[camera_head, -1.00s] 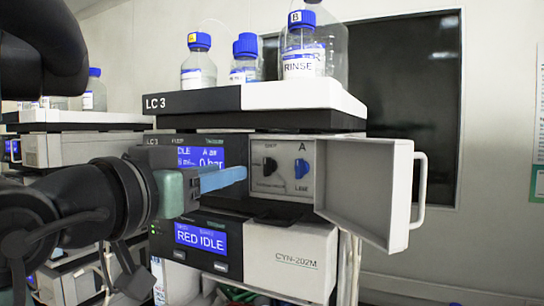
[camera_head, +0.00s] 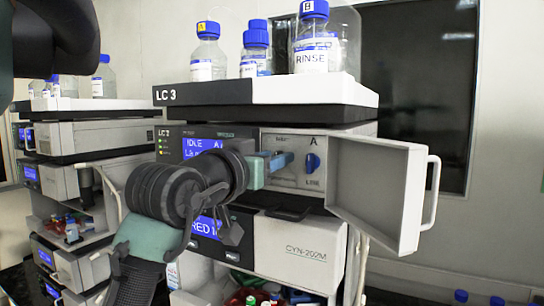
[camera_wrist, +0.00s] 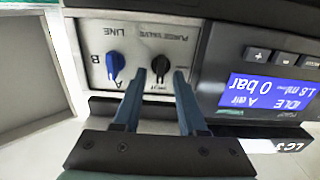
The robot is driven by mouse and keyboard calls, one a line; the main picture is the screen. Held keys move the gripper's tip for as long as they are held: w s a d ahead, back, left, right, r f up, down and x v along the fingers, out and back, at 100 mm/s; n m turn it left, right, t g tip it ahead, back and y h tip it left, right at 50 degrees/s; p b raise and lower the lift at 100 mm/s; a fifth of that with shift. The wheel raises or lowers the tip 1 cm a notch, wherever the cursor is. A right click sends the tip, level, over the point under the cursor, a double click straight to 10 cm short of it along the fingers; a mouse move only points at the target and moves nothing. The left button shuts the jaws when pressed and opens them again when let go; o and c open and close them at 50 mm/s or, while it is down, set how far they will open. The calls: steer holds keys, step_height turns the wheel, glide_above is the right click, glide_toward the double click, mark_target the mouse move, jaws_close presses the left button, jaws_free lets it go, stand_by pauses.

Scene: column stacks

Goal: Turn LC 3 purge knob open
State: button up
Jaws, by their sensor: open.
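The LC 3 stack has a pump module whose front door (camera_head: 378,190) stands open to the right. Behind it is a panel with a blue line knob (camera_head: 312,163), marked A and LINE. In the wrist view, upside down, the black purge valve knob (camera_wrist: 160,66) sits beside the blue knob (camera_wrist: 115,67). My gripper (camera_head: 286,158) is in front of the panel and covers the purge knob in the head view. In the wrist view its two blue fingers (camera_wrist: 163,75) are apart, with the purge knob between their tips. Whether they touch it cannot be told.
The open door and its handle (camera_head: 433,195) stand out just right of the panel. Bottles (camera_head: 312,45) stand in the tray on top. The pump screen (camera_wrist: 262,97) reads IDLE, 0 bar. Another stack (camera_head: 85,135) stands to the left.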

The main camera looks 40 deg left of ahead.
jaws_close()
steer(key=shift+n, duration=0.3)
steer(key=n+p, duration=0.1)
steer(key=n, duration=0.2)
steer(key=shift+s+a+f+n+p, duration=0.1)
steer(key=shift+n+p, duration=1)
steer(key=shift+n, duration=1.15)
steer(key=shift+w+a+f+n+p, duration=0.15)
steer(key=shift+n+p, duration=0.95)
steer(key=shift+n, duration=1.2)
steer(key=shift+s+a+f+n+p, duration=0.15)
steer(key=shift+n+p, duration=0.95)
steer(key=shift+n, duration=1.15)
